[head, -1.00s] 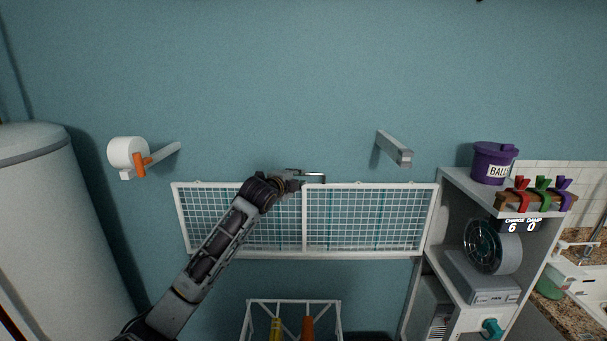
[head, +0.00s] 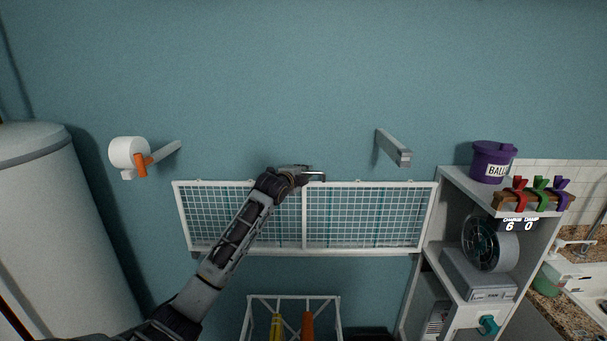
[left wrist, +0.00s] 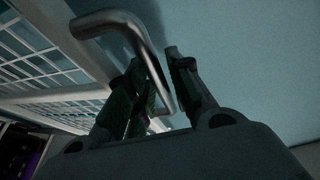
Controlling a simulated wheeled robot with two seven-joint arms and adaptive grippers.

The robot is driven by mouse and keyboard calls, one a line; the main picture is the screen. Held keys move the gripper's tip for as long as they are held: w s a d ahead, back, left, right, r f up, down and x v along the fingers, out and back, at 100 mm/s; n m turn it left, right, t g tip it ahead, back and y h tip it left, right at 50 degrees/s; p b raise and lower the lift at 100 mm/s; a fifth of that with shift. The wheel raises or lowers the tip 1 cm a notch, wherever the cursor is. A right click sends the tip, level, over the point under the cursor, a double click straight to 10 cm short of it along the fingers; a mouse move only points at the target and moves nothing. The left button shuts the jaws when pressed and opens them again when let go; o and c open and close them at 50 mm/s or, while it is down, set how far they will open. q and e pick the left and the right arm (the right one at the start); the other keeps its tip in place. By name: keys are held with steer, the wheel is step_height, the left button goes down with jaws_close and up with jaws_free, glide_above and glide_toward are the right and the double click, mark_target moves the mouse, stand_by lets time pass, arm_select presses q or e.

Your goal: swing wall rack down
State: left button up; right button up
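The wall rack (head: 304,252) is a white frame with a wire grid, on the blue wall in the middle of the head view. Its top bar runs level below two wall arms. A bent metal handle (head: 318,175) shows at the middle of the top bar. In the left wrist view the handle (left wrist: 122,20) is large and passes between my fingers. My left gripper (head: 303,173) is at this handle, with one finger on each side of it. The fingers (left wrist: 160,80) look apart, with a narrow gap beside the bar. My right gripper is out of view.
A grey bracket (head: 393,147) juts from the wall above the rack, and a white roll holder (head: 128,152) is at left. A white tank (head: 50,230) stands at far left. A shelf unit (head: 432,262) stands close to the rack's right end. A white-framed basket (head: 293,298) is below.

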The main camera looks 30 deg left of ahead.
arm_select(q)
jaws_close()
steer(key=shift+s+f, duration=0.1)
stand_by(0.4)
